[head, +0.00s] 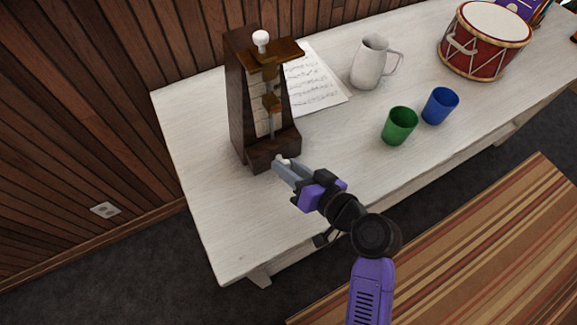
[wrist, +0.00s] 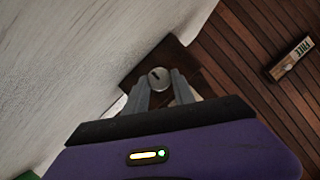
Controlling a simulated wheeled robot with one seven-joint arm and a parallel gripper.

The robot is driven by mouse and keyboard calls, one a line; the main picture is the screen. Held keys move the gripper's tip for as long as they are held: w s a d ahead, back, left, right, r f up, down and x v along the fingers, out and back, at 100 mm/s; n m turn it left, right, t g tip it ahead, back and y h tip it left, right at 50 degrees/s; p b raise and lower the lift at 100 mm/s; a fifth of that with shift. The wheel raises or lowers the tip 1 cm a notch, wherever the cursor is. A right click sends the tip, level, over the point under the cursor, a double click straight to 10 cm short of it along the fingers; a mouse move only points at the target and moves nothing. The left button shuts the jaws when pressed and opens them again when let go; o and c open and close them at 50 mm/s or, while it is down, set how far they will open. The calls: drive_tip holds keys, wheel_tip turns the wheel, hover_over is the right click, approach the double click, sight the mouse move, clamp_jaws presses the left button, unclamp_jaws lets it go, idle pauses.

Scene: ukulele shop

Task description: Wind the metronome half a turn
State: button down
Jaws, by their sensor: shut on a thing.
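The metronome (head: 239,90) is a dark brown wooden pyramid standing upright near the left end of the white table. Its pendulum and scale face the front, and a white knob (head: 261,38) sits near its top. My gripper (head: 281,165) is at the metronome's lower front base. In the wrist view my gripper (wrist: 160,84) has its two grey fingers on either side of a round white winding knob (wrist: 159,77) with a dark slot mark. The fingers are shut on this knob, which sits against the dark brown base (wrist: 135,75).
A sheet of music (head: 312,85) lies behind the metronome. A white pitcher (head: 370,62), a green cup (head: 399,126), a blue cup (head: 440,106) and a red drum (head: 480,45) stand to the right. The white table (head: 225,215) is clear at its front left.

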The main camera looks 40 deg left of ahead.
drive_tip(key=c, duration=1.1)
unclamp_jaws()
drive_tip(key=shift+b+v, duration=0.3)
drive_tip(key=shift+v, duration=3.6)
